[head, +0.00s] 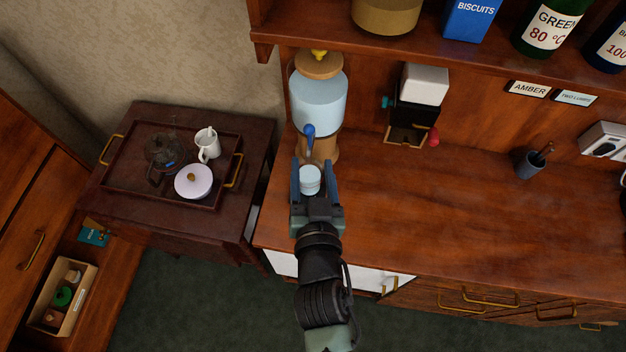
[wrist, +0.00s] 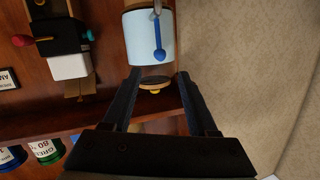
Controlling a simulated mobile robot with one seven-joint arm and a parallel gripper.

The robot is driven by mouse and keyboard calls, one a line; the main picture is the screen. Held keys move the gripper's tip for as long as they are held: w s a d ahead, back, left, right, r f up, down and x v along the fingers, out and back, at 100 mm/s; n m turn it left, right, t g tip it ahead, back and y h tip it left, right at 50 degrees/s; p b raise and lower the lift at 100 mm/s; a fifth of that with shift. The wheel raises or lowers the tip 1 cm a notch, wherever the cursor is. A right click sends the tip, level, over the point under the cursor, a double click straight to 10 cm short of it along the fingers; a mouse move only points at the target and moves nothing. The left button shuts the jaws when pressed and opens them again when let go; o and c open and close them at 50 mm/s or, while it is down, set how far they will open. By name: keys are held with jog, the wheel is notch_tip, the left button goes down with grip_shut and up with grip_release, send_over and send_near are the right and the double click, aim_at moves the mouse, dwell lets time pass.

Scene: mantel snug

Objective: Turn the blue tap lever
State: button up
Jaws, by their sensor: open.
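The blue tap lever (head: 309,131) is on the front of a dispenser (head: 318,100) with a pale blue tank, wooden lid and yellow knob. The lever also shows in the wrist view (wrist: 159,40), where the dispenser appears upside down. My gripper (head: 313,165) is open, its fingers pointing at the dispenser. In the head view its fingertips appear just below the lever; I see no contact. A small pale blue cylinder (head: 310,181) shows between the fingers in the head view; I cannot tell its height. My gripper also shows in the wrist view (wrist: 159,76).
A black and white device (head: 418,98) with a red knob is on the wall right of the dispenser. A shelf (head: 440,55) with bottles hangs above. The counter (head: 430,210) is clear mid-right. A tray (head: 128,189) with teaware lies on a side table at left.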

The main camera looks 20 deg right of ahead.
aim_at(309, 137)
jog(key=shift+v, duration=1.05)
jog(key=shift+c, duration=0.7)
jog(key=shift+f+b, duration=0.35)
jog(key=shift+b, duration=0.2)
jog(key=shift+c, duration=1.2)
notch_tip(309, 137, down, 6)
jog(key=m+t+b, duration=0.1)
jog(key=m+b, duration=0.2)
jog(key=m+t+b, duration=0.2)
jog(key=b, duration=0.1)
jog(key=shift+a+r+m+b, duration=0.2)
jog(key=shift+m+b, duration=0.2)
grip_shut()
jog(key=s+d+f+m+t+h+b, duration=0.2)
jog(key=s+f+m+t+h+b, duration=0.15)
jog(key=m+b, duration=0.4)
jog(key=w+d+r+m+p, duration=0.2)
jog(key=w+r+p, duration=0.3)
jog(key=w, duration=0.6)
jog(key=shift+d+r+p, duration=0.35)
jog(key=shift+r, duration=0.05)
